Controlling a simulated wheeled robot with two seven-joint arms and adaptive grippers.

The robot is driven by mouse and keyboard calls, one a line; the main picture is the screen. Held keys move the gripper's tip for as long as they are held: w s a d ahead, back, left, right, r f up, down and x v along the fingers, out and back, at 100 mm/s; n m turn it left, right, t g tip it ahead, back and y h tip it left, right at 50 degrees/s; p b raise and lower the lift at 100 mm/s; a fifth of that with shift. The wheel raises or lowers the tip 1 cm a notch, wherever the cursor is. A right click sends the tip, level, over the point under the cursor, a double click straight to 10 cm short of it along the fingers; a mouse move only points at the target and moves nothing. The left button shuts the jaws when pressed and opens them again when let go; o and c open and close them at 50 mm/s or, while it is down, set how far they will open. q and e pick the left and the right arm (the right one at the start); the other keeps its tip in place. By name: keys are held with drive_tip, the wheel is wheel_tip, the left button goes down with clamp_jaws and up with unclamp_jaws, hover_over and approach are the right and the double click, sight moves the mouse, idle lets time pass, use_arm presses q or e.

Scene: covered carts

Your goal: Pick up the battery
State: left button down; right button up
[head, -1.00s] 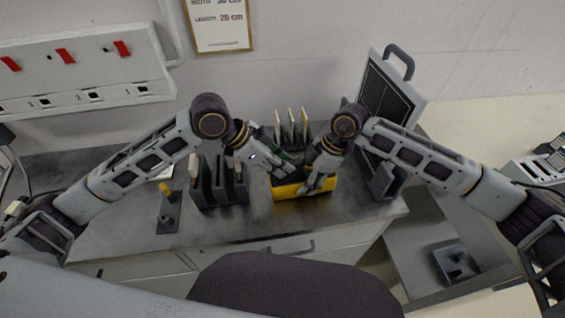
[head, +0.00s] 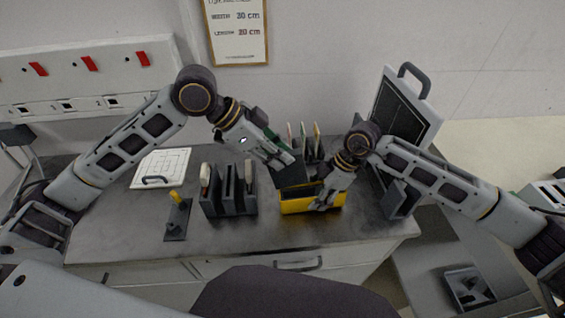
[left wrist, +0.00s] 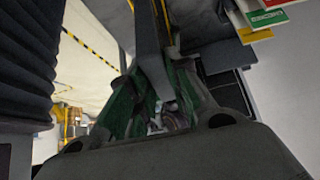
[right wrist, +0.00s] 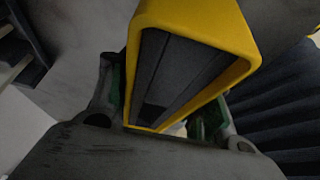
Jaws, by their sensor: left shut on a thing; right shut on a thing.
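The battery looks like a dark grey block (head: 291,173) in the head view. My left gripper (head: 284,159) is shut on its upper part and holds it over a yellow case (head: 312,207). I cannot tell whether its lower end is fully clear of the case. In the left wrist view a grey bar (left wrist: 150,55) runs between the green-padded fingers. My right gripper (head: 325,197) is shut on the yellow case, at its right side in the head view. The right wrist view shows the case's yellow rim (right wrist: 245,35) around a dark grooved inside.
A dark slotted holder (head: 228,192) stands left of the case, with a yellow-handled piece (head: 176,205) on a dark plate beside it. Several upright cards (head: 303,138) stand behind. A black panel with a handle (head: 400,108) is at the right.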

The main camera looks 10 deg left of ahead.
use_arm(q)
drive_tip(key=shift+a+r, duration=0.2)
drive_tip(key=shift+r, duration=0.65)
use_arm(e)
drive_tip(key=shift+a, duration=0.1)
use_arm(q)
drive_tip(key=s+a, duration=0.3)
drive_tip(key=a, duration=0.7)
drive_tip(key=shift+s+a, duration=0.2)
drive_tip(key=shift+s, duration=0.05)
use_arm(e)
drive_tip(key=shift+r, duration=0.1)
use_arm(q)
drive_tip(key=shift+s+a+f, duration=0.1)
drive_tip(key=shift+s+a, duration=0.1)
drive_tip(key=shift+a, duration=0.35)
drive_tip(key=shift+s+a, duration=0.1)
drive_tip(key=shift+a, duration=0.2)
drive_tip(key=shift+s+a, duration=0.1)
drive_tip(key=shift+a, duration=0.2)
drive_tip(key=shift+s+a, duration=0.2)
drive_tip(key=shift+a, duration=0.4)
drive_tip(key=shift+s+a, duration=0.15)
drive_tip(key=shift+a, duration=0.45)
